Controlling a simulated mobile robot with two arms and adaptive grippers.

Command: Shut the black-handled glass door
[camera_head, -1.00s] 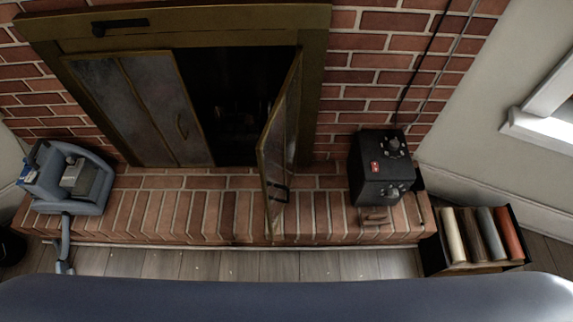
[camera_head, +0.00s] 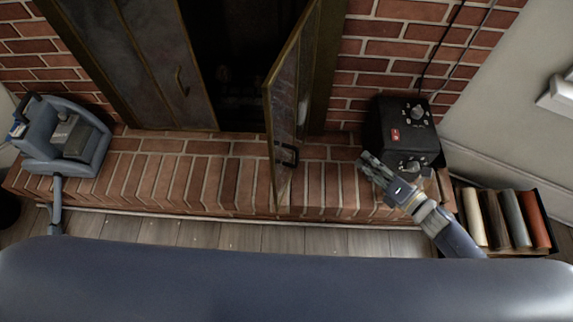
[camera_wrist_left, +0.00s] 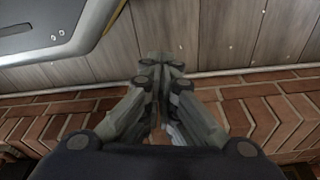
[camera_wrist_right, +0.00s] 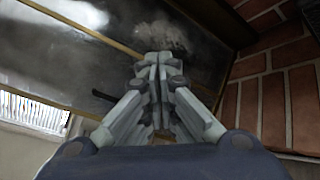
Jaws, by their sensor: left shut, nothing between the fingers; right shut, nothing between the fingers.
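The black-handled glass door (camera_head: 291,95) of the fireplace stands swung open, jutting out over the brick hearth. Its black handle (camera_head: 287,155) is near the door's lower end. My right gripper (camera_head: 366,160) is shut and empty, to the right of the door and apart from it, in front of the black box. In the right wrist view the shut right fingers (camera_wrist_right: 160,60) point toward a dark, framed glass surface. My left gripper (camera_wrist_left: 162,60) is shut and empty in the left wrist view, above the hearth edge and wood floor. It is not in the head view.
The other fireplace door (camera_head: 165,70) is in line with the frame. A black box with dials (camera_head: 402,135) stands on the hearth at right, near a crate of rolls (camera_head: 505,218). A blue-grey device (camera_head: 62,138) sits at left. The hearth's middle (camera_head: 190,180) is clear.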

